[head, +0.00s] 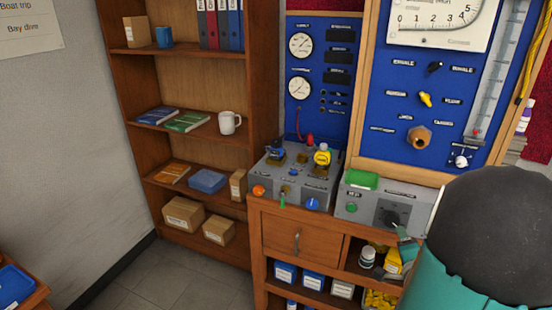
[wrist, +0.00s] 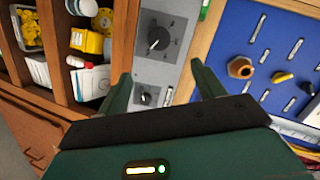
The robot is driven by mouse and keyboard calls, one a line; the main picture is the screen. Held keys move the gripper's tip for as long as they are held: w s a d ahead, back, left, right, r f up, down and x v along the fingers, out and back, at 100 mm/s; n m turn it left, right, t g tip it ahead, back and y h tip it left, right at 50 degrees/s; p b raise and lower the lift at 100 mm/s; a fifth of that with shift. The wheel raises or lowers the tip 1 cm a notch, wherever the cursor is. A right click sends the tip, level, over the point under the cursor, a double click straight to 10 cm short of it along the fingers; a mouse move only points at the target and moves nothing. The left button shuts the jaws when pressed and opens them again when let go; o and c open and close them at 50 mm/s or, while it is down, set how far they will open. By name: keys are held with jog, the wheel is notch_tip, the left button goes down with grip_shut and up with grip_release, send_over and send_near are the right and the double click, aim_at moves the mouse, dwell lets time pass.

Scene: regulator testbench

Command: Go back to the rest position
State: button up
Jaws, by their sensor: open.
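My gripper (wrist: 163,90) shows in the wrist view with its two green fingers apart and nothing between them. Beyond the fingers is the grey control box (wrist: 158,68) with black knobs, and I see no contact with it. In the head view my arm fills the lower right, and the gripper's fingers are mostly hidden behind it.
A second grey box (head: 294,180) with coloured knobs stands to the left on the bench. A wooden shelf (head: 185,80) holds binders, books, a white mug (head: 229,122) and cardboard boxes. Bottles and blue boxes fill the bench's lower compartments. The floor (head: 160,275) in front of the shelf is clear.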

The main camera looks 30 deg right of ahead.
jog(key=w+a+r+n+g+y, duration=0.1)
jog(key=w+a+r+n, duration=0.2)
jog(key=a, duration=0.3)
jog(key=w+a+r+n+g+y, duration=0.1)
jog(key=w+a+r+n, duration=0.15)
jog(key=a, duration=0.25)
jog(key=w+a+r+n+y, duration=0.2)
jog(key=w+a+r+n, duration=0.15)
jog(key=a, duration=0.25)
jog(key=s+a+r+n+g+y, duration=0.2)
jog(key=s+a+n, duration=0.3)
jog(key=a, duration=0.6)
jog(key=s+a+r+n+g+y, duration=0.2)
jog(key=s+a+n, duration=0.4)
jog(key=a, duration=0.6)
jog(key=shift+n+y, duration=0.5)
jog(key=shift+y, duration=0.1)
jog(key=shift+d+f, duration=0.1)
jog(key=c, duration=0.7)
jog(key=shift+d, duration=0.15)
